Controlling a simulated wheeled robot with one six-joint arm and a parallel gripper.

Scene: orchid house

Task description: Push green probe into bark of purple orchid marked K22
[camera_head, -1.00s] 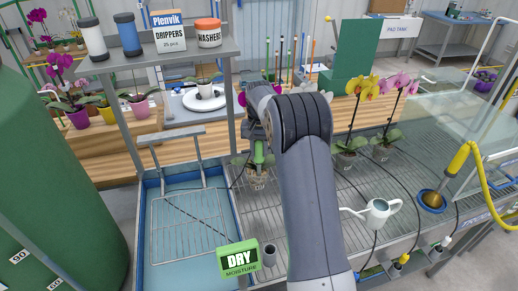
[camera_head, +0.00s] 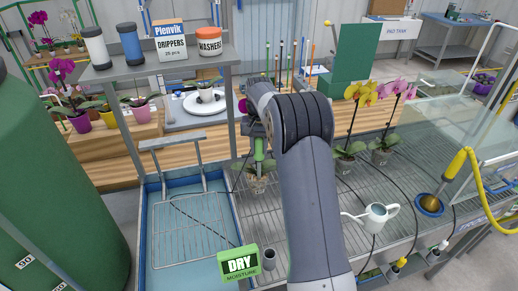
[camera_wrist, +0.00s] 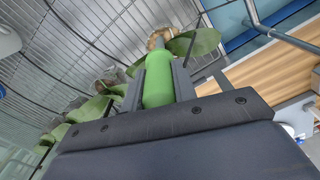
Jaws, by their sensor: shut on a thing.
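My gripper (camera_head: 258,138) is shut on the green probe (camera_head: 259,152), held upright above a clear pot (camera_head: 258,184) with green leaves on the slatted bench. In the wrist view, the probe's green handle (camera_wrist: 158,82) sits between the two dark fingers, pointing at the pot and its bark (camera_wrist: 160,38). The leaves hide the tip; I cannot tell whether it is in the bark. A bit of purple bloom (camera_head: 242,105) shows left of my arm, which hides the rest. No K22 mark is readable. The green moisture meter (camera_head: 238,264) reads DRY.
Yellow (camera_head: 361,92) and pink (camera_head: 398,88) orchids stand on the bench right of my arm. A white watering can (camera_head: 376,216) stands at the front right. A blue sink with a wire rack (camera_head: 190,230) lies left. A shelf (camera_head: 155,62) with bottles stands at the back left.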

